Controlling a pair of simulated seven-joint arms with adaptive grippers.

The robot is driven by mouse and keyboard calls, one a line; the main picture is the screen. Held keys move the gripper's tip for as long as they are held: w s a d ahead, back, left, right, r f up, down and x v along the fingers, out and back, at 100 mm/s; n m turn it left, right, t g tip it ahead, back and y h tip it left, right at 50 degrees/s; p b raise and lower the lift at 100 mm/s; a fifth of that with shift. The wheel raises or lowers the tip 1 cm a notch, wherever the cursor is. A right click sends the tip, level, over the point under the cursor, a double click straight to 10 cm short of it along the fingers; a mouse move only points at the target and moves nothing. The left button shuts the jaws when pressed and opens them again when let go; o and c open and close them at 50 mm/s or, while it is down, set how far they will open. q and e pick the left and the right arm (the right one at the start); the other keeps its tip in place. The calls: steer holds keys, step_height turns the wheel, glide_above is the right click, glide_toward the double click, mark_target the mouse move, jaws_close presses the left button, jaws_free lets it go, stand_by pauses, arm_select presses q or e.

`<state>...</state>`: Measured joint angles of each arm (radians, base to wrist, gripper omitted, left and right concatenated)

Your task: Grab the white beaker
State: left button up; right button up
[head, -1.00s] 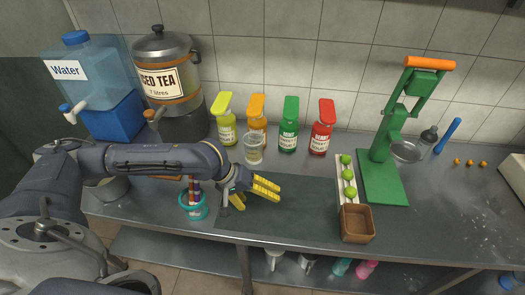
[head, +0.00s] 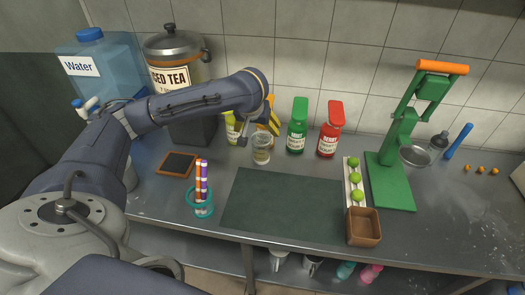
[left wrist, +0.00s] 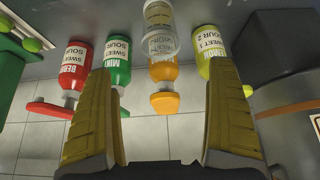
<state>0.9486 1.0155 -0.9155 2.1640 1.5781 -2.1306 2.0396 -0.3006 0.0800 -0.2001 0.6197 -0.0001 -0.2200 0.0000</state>
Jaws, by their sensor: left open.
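The whitish, see-through beaker (head: 262,149) stands upright on the steel counter, in front of the row of syrup bottles. In the left wrist view the beaker (left wrist: 159,16) is at the top centre, with the orange-capped bottle (left wrist: 163,82) close behind it. My left gripper (head: 262,124) is above and around the back of the beaker in the head view, partly hidden by my own arm. In the left wrist view its two yellow fingers (left wrist: 160,72) are spread wide with nothing between them. The beaker lies beyond the fingertips, roughly centred. My right gripper is not in view.
Green (head: 298,127) and red (head: 330,130) bottles stand right of the beaker, and a yellow-green bottle (head: 232,128) stands left. A teal cup with markers (head: 203,205) and a dark mat (head: 285,210) lie in front. The green press (head: 390,180) is at right.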

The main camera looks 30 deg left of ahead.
mark_target(261, 149)
arm_select(q)
steer(key=shift+s+x, duration=0.15)
steer(key=shift+x, duration=3.8)
steer(key=shift+s+x, duration=0.1)
steer(key=shift+x, duration=3.8)
steer(key=shift+d+f, duration=0.1)
steer(key=shift+f, duration=0.1)
steer(key=c, duration=1.5)
steer(key=shift+r, duration=0.2)
